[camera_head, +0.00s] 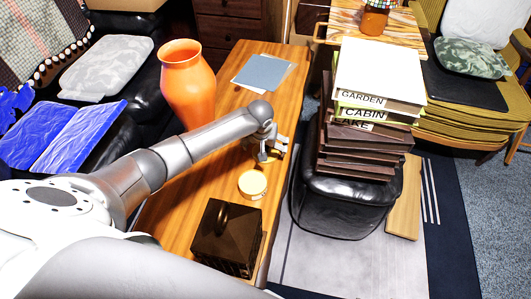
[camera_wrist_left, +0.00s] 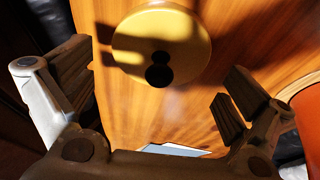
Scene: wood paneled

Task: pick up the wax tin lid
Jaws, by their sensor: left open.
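The wax tin lid (camera_head: 252,184) is a round, pale yellow disc lying on the wooden bench. My left gripper (camera_head: 268,154) is above the bench, just beyond the lid in the head view. In the left wrist view the lid (camera_wrist_left: 145,45) is at the top centre, with shadow and dark round spots on it. The two fingers of my left gripper (camera_wrist_left: 155,95) are spread wide, with nothing between them, and the lid appears apart from both. My right gripper is in neither view.
A dark box (camera_head: 227,238) stands on the bench near the lid. An orange vase (camera_head: 187,85) and a blue-grey book (camera_head: 263,73) are farther back. Right of the bench, a black stool (camera_head: 342,212) bears a tall stack of books (camera_head: 362,150). Bare wood surrounds the lid.

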